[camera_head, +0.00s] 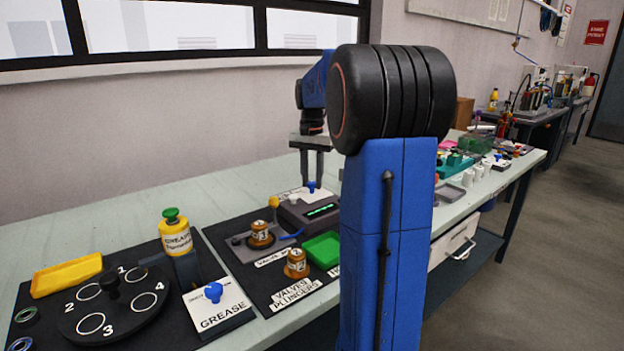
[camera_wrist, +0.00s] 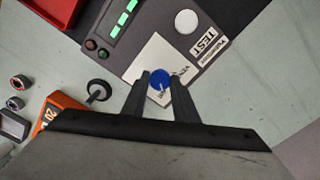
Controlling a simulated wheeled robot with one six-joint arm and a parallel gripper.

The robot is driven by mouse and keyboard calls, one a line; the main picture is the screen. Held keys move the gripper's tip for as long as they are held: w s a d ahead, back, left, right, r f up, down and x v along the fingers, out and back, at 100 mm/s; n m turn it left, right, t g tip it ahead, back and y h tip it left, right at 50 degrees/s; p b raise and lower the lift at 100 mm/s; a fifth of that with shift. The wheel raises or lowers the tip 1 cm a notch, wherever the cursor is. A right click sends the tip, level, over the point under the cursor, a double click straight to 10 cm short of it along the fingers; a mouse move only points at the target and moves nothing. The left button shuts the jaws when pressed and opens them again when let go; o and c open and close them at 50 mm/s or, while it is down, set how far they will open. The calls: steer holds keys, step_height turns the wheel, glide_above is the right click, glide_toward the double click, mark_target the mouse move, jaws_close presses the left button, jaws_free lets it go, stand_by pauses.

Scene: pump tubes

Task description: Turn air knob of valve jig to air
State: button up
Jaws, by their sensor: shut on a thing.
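Lettering on the plate near the knob is partly covered and too small to read. In the head view the blue knob (camera_head: 312,187) shows below the two finger ends of my gripper (camera_head: 312,178), at the back of the table. My upper arm hides part of the table to the right.
The dark test unit (camera_wrist: 180,50) with green displays and a white round button borders the plate. A black round-topped part (camera_wrist: 98,90) and an orange object (camera_wrist: 64,113) lie left of my gripper. A green tray (camera_head: 322,250) and brown valve parts (camera_head: 296,264) stand in front.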

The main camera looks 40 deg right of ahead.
mark_target(313, 183)
steer(key=shift+m, duration=0.8)
steer(key=o, duration=1.1)
steer(key=shift+c, duration=0.2)
steer(key=shift+r, duration=0.15)
step_height(313, 183, up, 17)
steer(key=shift+s, duration=0.1)
